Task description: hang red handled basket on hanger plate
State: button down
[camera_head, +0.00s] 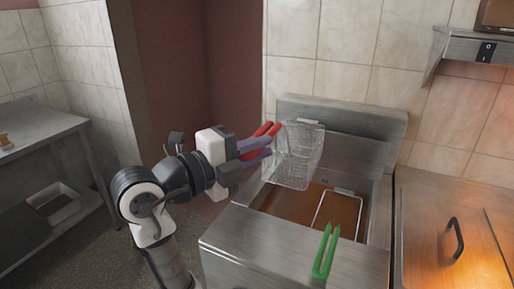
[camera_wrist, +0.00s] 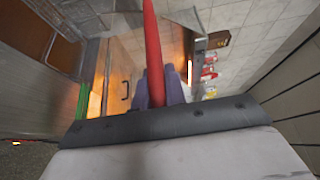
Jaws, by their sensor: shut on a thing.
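The red-handled wire basket (camera_head: 299,152) hangs in the air above the fryer, near its back left side. Its red handle (camera_head: 268,129) points left toward my gripper (camera_head: 257,150), which is shut on it. In the wrist view, the red handle (camera_wrist: 153,50) runs up between the purple fingers of my gripper (camera_wrist: 157,90). The hanger plate (camera_head: 340,121) appears to be the upright metal back panel of the fryer, just behind and right of the basket. I cannot tell whether the basket touches it.
A green-handled basket (camera_head: 326,252) sits in the fryer, its handle over the front edge. Brown oil (camera_head: 288,203) fills the vat below. A steel cabinet with a black handle (camera_head: 455,238) stands right. A steel table (camera_head: 40,137) stands left, and a wall shelf (camera_head: 478,48) is upper right.

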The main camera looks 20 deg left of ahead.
jog(key=shift+w+d+r+p, duration=0.1)
jog(key=shift+w+p, duration=0.65)
jog(key=shift+w, duration=1.25)
jog(key=shift+w+f, duration=0.15)
jog(key=shift+f, duration=0.15)
notch_tip(320, 180, down, 3)
jog(key=b, duration=0.4)
jog(key=shift+r, duration=0.1)
jog(key=shift+f+b, duration=0.6)
jog(key=shift+b, duration=0.25)
jog(key=c, duration=1.4)
grip_release()
jog(key=shift+o, duration=0.2)
jog(key=b+v, duration=0.3)
jog(key=v, duration=1)
jog(key=shift+s+a+b, duration=0.2)
jog(key=shift+s+b, duration=0.1)
jog(key=shift+b, duration=0.1)
